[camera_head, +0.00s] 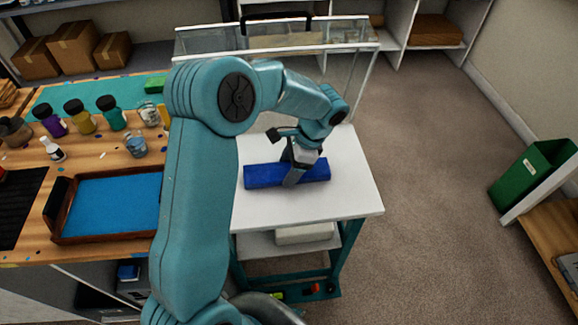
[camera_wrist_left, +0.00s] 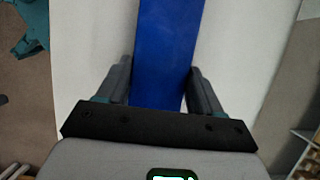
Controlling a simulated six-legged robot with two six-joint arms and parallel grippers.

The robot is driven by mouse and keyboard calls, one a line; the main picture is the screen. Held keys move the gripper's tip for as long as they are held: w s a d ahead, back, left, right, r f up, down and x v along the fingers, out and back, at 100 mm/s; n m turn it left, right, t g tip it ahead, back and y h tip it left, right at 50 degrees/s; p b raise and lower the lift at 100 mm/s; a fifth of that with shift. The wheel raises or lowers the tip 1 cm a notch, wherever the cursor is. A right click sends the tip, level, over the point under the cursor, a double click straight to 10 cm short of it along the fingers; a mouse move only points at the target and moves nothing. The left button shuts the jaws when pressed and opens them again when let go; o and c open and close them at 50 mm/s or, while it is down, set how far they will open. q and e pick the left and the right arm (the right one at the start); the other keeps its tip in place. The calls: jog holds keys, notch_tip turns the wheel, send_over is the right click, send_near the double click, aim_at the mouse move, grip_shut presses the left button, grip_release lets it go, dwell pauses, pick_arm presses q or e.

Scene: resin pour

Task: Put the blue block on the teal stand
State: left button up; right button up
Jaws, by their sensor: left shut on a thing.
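The blue block (camera_head: 262,175) is a long bar lying over the white top of the teal stand (camera_head: 345,195). My left gripper (camera_head: 291,180) reaches down from above and is shut on the block near its middle. In the left wrist view the block (camera_wrist_left: 168,45) runs between the two fingers of the gripper (camera_wrist_left: 160,85), with the white top (camera_wrist_left: 85,60) behind it. The block looks to be at or very close to the top; I cannot tell if it touches. My right gripper is not in view.
A wooden workbench (camera_head: 100,252) at left holds a blue tray (camera_head: 112,204), paint bottles (camera_head: 75,112) and a small cup (camera_head: 136,145). A clear-walled case (camera_head: 205,42) stands behind the stand. A green bin (camera_head: 530,172) is at far right. The floor right of the stand is clear.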

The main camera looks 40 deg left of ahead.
pick_arm(q)
jog(key=shift+f, duration=0.1)
jog(key=o, duration=1.4)
jog(key=shift+w+r, duration=0.1)
jog(key=shift+r, duration=0.25)
jog(key=v, duration=1.1)
jog(key=shift+w+d+r, duration=0.1)
jog(key=shift+d+r, duration=0.05)
jog(key=shift+r, duration=0.1)
jog(key=shift+r+p, duration=0.1)
jog(key=shift+p, duration=0.25)
